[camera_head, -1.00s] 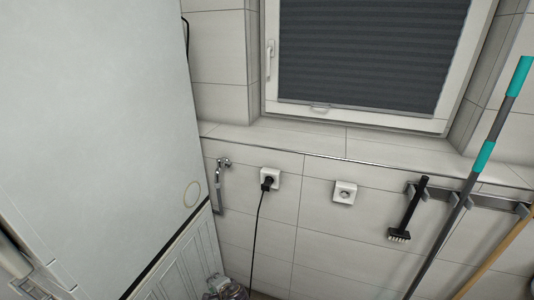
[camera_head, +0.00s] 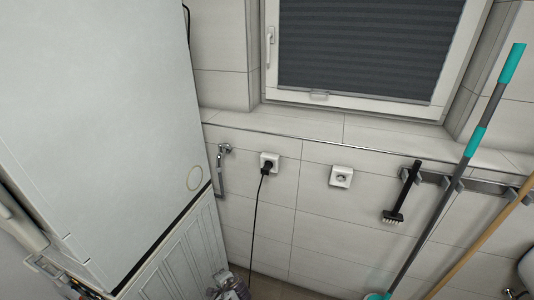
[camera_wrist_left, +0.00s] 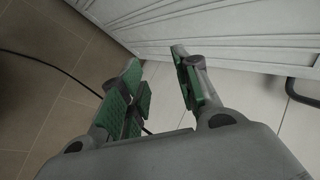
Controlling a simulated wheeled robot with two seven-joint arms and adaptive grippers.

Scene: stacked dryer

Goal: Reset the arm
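My left gripper (camera_wrist_left: 157,58) shows in the left wrist view. Its two fingers with green pads are spread apart and nothing is between them. Past the fingertips is a white ribbed panel (camera_wrist_left: 225,25), with tiled floor on the left. The gripper looks apart from the panel. My right gripper cannot be identified in these frames.
A tall white appliance (camera_head: 100,100) stands on a ribbed lower unit (camera_head: 170,260) at left. A black cord (camera_head: 256,215) hangs from a wall socket (camera_head: 268,163). A black brush (camera_head: 402,195) and long-handled tools (camera_head: 470,150) hang at right.

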